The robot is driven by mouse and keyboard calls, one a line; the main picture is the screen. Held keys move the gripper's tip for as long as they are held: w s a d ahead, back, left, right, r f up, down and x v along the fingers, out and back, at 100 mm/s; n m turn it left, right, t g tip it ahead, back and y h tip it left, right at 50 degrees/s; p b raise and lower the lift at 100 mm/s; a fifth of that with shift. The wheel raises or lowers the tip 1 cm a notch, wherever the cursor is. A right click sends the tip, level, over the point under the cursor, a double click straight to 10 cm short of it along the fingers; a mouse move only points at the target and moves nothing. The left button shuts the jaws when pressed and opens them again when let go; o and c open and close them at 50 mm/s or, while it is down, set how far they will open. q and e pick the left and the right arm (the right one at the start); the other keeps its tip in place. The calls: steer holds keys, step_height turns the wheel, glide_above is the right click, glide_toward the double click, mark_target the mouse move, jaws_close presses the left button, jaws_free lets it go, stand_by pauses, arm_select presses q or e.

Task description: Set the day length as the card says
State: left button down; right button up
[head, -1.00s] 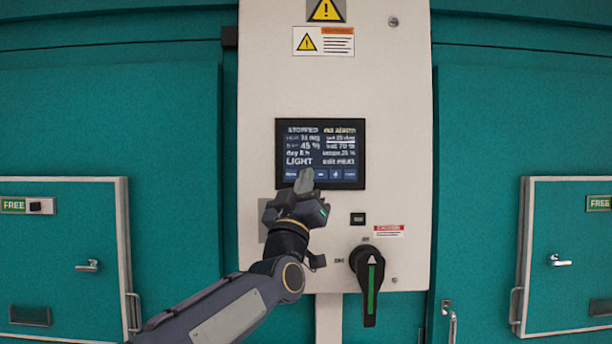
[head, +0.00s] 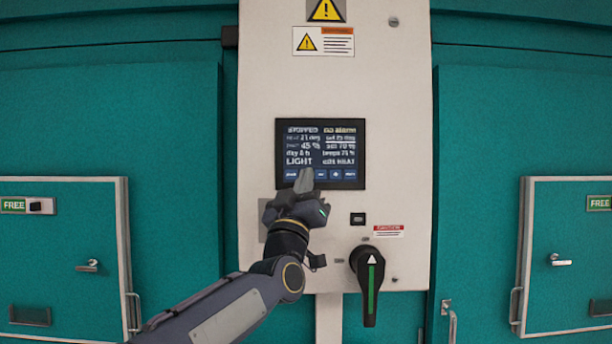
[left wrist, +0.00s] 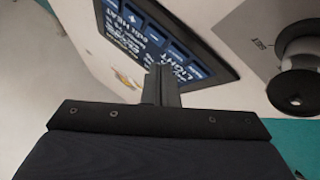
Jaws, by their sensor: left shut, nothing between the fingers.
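The dark control screen (head: 320,140) sits on the pale panel (head: 400,100). No card with a day length is readable. My right gripper is not in view.
A dark round knob (left wrist: 296,80) marked SET is close right of the fingers in the wrist view. A black rotary switch (head: 369,285) and a small black button (head: 358,219) are below the screen. Teal chambers with FREE doors (head: 65,255) flank the panel.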

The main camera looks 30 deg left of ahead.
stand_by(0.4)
arm_select(q)
steer(key=shift+w+a, duration=0.25)
steer(key=shift+w, duration=0.1)
